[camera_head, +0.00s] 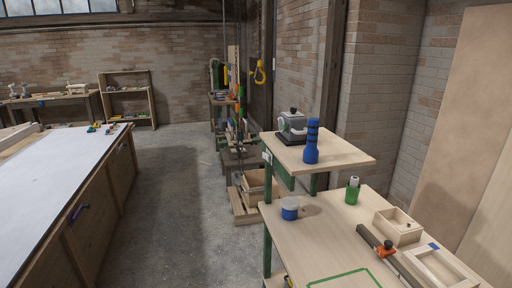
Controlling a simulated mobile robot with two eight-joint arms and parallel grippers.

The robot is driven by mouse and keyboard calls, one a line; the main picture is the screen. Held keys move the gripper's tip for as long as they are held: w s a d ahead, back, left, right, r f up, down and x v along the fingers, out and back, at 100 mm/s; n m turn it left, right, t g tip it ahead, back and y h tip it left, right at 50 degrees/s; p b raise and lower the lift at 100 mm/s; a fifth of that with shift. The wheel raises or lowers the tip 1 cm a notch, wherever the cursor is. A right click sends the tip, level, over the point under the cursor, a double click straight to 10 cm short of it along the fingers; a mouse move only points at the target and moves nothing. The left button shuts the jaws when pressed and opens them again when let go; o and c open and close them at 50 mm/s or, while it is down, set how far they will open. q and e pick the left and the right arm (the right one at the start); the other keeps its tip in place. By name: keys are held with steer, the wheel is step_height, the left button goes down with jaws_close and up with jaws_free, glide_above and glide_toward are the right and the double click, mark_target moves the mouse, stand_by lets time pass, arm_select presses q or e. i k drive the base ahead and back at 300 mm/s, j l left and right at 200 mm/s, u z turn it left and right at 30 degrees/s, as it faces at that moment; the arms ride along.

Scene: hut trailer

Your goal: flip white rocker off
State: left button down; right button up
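A small whitish fitting (267,157) is on the left edge of the raised wooden shelf (345,152), at the back of the right-hand workbench. It may be the white rocker, but it is too small to tell its shape or which way it is tipped. No other white switch can be made out. Neither my left nor my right gripper shows in the head view.
The workbench (325,240) holds a blue-and-white pot (290,208), a green cup (352,192) and wooden boxes (398,225). Concrete floor (190,220) is open left of it, before a long white-topped bench (45,165).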

mark_target(265, 156)
steer(key=i+j, duration=0.15)
steer(key=i, duration=0.45)
steer(key=i+j, duration=0.15)
steer(key=i, duration=0.5)
steer(key=l+z, duration=0.05)
